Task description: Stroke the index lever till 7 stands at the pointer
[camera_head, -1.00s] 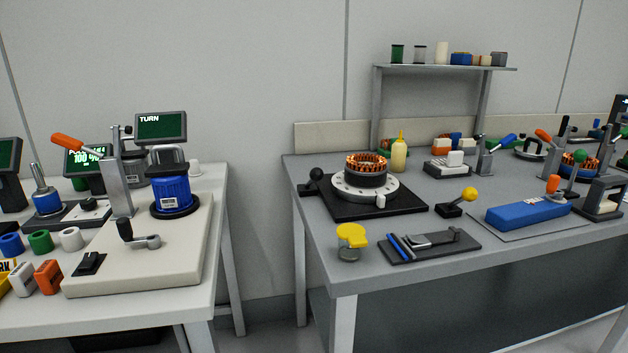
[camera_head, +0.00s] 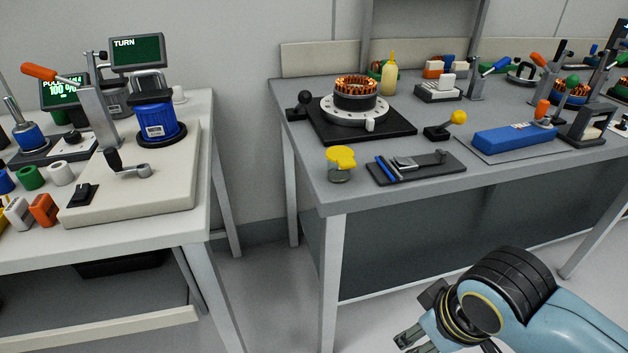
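A copper-wound stator (camera_head: 356,92) sits on a round white index plate (camera_head: 343,111) on a black base (camera_head: 395,131), on the right-hand table. A lever with a black ball knob (camera_head: 305,98) stands at the left of this base. A small white block (camera_head: 370,125) stands at the plate's front edge and may be the pointer. The numbers on the plate are too small to read. My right gripper (camera_head: 412,341) is at the bottom edge, in front of and below the table, partly cut off. Its finger opening is unclear. My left gripper is not in view.
A yellow-topped piece (camera_head: 341,163), a black fixture with blue rods (camera_head: 415,167) and a yellow-knobbed lever (camera_head: 447,126) stand near the index base. A blue block (camera_head: 514,137) lies farther right. A gap separates the left table (camera_head: 190,225) from the right one.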

